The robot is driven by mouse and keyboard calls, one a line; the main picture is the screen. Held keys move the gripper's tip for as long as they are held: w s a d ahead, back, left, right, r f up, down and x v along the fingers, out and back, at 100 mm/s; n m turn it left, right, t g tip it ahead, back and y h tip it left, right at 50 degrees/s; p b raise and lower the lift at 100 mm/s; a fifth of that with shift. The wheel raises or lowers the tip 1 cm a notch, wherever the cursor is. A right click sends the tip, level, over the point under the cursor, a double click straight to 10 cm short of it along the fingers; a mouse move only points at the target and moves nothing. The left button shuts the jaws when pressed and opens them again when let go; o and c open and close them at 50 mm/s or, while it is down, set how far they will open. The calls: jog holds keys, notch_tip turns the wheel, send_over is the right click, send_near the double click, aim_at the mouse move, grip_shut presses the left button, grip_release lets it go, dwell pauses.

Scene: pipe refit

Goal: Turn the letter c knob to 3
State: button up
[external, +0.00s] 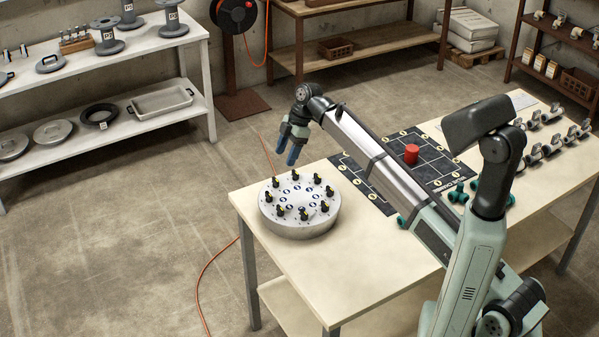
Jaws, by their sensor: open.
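A round grey metal dial unit (300,224) sits on the front left end of the pale table. Several black knobs with yellow marks stand in a ring on its top, such as one knob (303,213) near its front edge. Small round blue-and-white labels lie inside the ring. The letters and numbers are too small to read, so I cannot tell which knob is c or how it is set. My gripper (292,156) is open and empty, with dark blue fingers pointing down. It hangs in the air above and behind the dial unit, apart from the knobs.
Metal pipe parts (550,143) line the far right. The table's front middle (350,265) is clear.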

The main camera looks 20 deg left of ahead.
aim_at(269, 193)
jog(key=x, duration=0.4)
jog(key=s+x, duration=0.1)
jog(key=x, duration=0.9)
jog(key=shift+s+a+r, duration=0.25)
jog(key=shift+r, duration=0.05)
jog(key=c, duration=1.1)
